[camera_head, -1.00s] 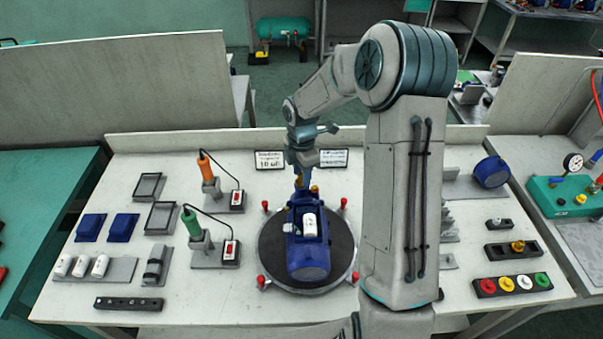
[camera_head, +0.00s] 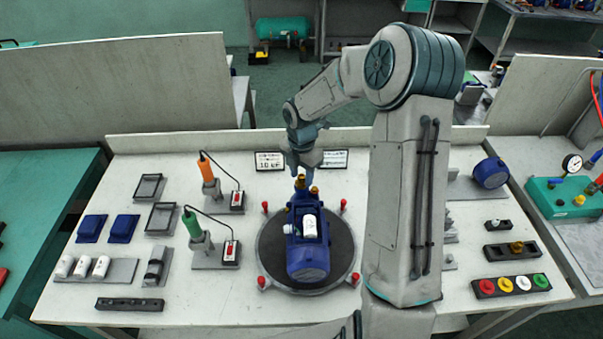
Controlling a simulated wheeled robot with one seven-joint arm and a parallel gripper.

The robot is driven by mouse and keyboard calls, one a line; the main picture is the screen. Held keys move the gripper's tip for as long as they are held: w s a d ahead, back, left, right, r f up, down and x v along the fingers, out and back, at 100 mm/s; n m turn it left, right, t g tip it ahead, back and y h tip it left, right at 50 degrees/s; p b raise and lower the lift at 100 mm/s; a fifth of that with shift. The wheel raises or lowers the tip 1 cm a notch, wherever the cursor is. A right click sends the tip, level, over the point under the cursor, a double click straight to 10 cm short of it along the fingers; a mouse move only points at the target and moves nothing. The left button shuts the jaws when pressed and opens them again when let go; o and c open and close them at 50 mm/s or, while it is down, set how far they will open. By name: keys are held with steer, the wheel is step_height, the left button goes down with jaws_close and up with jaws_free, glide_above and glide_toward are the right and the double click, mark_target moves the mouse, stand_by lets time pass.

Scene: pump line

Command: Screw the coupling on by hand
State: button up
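A blue pump (camera_head: 308,255) with a white cylinder (camera_head: 310,226) in its open top lies on the dark round turntable (camera_head: 268,262). Two brass fittings stand at its far end: the left one (camera_head: 300,182) directly under my gripper and the right one (camera_head: 314,191) beside it. I cannot tell which of them is the coupling. My gripper (camera_head: 301,174) points down just above the left fitting. Its fingers are too small to show whether they are open or touch the brass.
Orange (camera_head: 206,168) and green (camera_head: 192,223) handled tools stand in holders on the left. Another brass piece (camera_head: 517,246) sits in a black holder on the right. Red-topped posts (camera_head: 263,282) ring the turntable. My upper arm hides part of the right side.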

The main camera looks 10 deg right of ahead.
steer(key=shift+n, duration=0.3)
jaws_close()
steer(key=m+b, duration=0.1)
steer(key=m, duration=0.1)
steer(key=shift+m, duration=0.8)
steer(key=shift+m, duration=0.5)
steer(key=shift+o, duration=1.9)
jaws_free()
